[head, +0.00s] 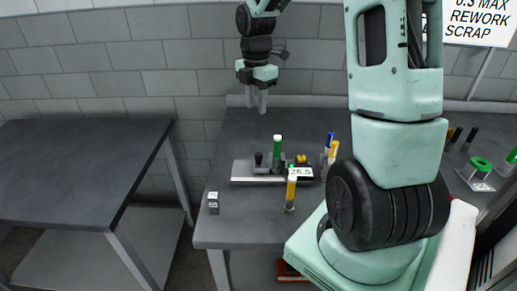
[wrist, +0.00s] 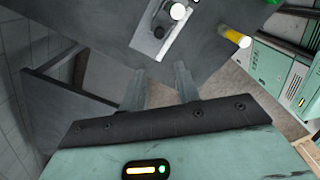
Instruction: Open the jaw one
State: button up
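A crimper-like device with a light grey base (head: 256,181) sits on the dark table; it also shows at the top of the wrist view (wrist: 150,42). On it are a black knob (head: 258,158), an upright green cylinder with a white top (head: 277,148), a yellow-and-black part (head: 301,160) and a small white display (head: 300,173). I cannot tell which part is jaw one, or whether it is open. My gripper (head: 263,110) hangs above and behind the device, fingers pointing down. In the wrist view the two fingers (wrist: 160,85) are apart with nothing between them.
A small marked cube (head: 213,203) is near the table's left edge. Blue (head: 329,142) and yellow (head: 334,151) cylinders stand right. A separate bare table (head: 80,165) is at left, across a gap.

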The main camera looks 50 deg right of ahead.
jog(key=p, duration=0.2)
send_near(258, 153)
jog(key=f, duration=0.8)
jog(key=shift+s+f, duration=0.2)
jog(key=shift+f, duration=0.2)
jog(key=shift+w+a, duration=0.1)
grip_shut()
